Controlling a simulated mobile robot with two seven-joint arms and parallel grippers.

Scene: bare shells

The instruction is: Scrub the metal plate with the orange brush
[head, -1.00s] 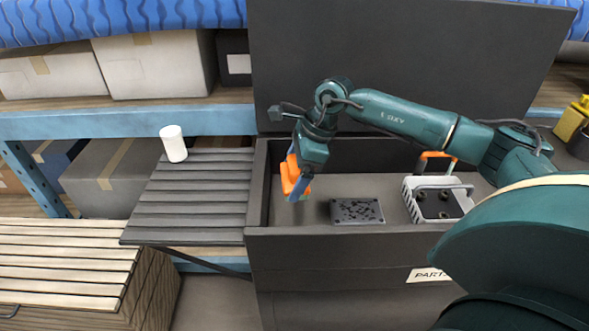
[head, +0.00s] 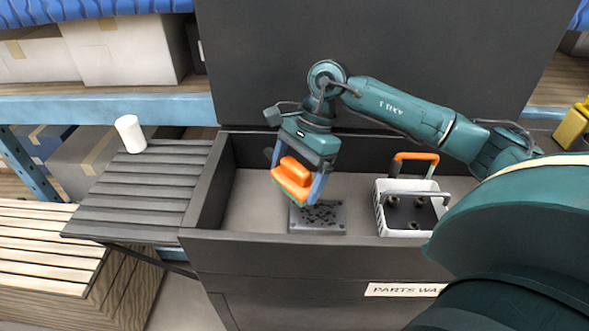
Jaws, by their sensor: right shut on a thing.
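The orange brush (head: 292,178) is held in my right gripper (head: 302,186), whose fingers are shut on it. The gripper hangs down into the dark wash basin (head: 300,245). The metal plate (head: 322,217) is a grey rectangular plate with many dark holes, lying flat on the basin floor. The brush is above the plate's upper left part and hides some of it. I cannot tell whether the brush touches the plate. My left gripper is not in view.
A white basket (head: 381,222) with dark round parts and an orange-handled tool (head: 415,157) is in the basin at right. A slatted side shelf (head: 140,195) at left holds a white cylinder (head: 130,133). The raised lid (head: 400,60) stands behind. Basin walls surround the plate.

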